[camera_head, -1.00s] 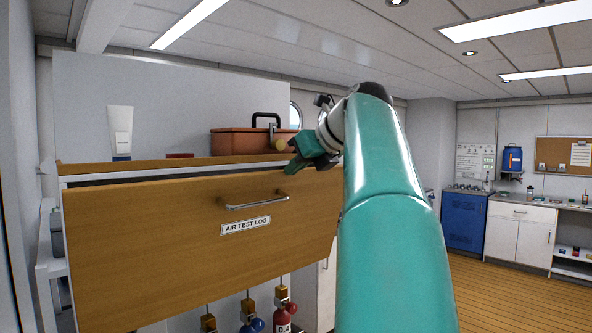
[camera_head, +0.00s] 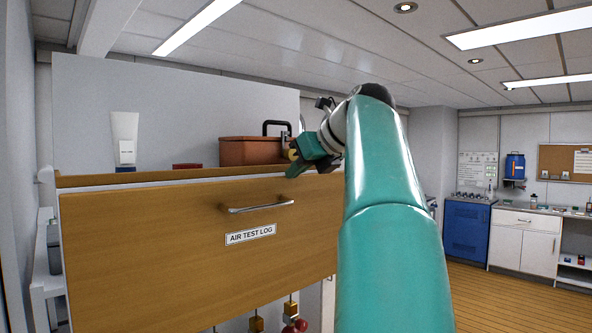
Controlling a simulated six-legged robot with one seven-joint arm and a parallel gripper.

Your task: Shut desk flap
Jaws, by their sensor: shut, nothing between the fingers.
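My arm hides the flap's right end, and I cannot tell whether the fingertips touch the flap.
On the cabinet top stand a white tube (camera_head: 125,140), a small red object (camera_head: 187,166) and a brown toolbox (camera_head: 250,151) with a black handle, close behind my gripper. Small hanging items (camera_head: 291,309) show below the flap. Open floor (camera_head: 490,300) lies to the right.

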